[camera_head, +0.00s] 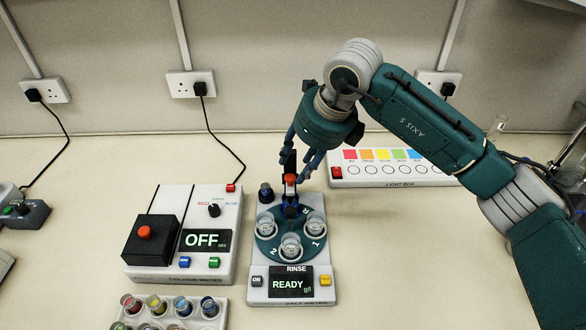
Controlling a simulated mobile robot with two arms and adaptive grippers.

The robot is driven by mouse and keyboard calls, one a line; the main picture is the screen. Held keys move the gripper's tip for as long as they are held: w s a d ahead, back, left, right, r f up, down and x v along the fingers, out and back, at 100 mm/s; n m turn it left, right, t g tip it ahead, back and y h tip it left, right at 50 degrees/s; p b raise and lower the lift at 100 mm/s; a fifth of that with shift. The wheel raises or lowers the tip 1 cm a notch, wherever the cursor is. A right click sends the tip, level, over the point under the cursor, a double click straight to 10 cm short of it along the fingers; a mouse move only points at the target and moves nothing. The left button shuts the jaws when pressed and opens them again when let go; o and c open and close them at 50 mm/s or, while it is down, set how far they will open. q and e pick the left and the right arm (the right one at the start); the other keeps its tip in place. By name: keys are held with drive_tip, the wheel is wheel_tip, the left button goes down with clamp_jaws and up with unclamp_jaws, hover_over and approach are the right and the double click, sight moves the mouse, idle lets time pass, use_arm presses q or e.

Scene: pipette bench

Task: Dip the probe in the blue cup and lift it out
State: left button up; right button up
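The salt meter (322,228) stands at the middle of the bench, with a round teal turntable (267,247) marked R, 1 and 2. Several clear cups (290,246) sit on it; I cannot make out a blue one among them. The red-topped probe part (290,178) stands behind the cups, its lower end partly hidden. My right gripper (297,174) points down around the red top from behind; whether its fingers touch it is too small to tell. A rack (221,316) at the lower left holds small cups, including one with blue contents (181,303). My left gripper is out of view.
The colour meter (170,273), showing OFF, stands left of the salt meter, close to it. The salt meter's display (291,284) reads RINSE, READY. A light box (392,172) lies behind my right arm. Bare bench lies right of the salt meter.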

sight(291, 176)
drive_tip(key=shift+p+x, duration=0.65)
drive_tip(key=shift+x, duration=2)
clamp_jaws()
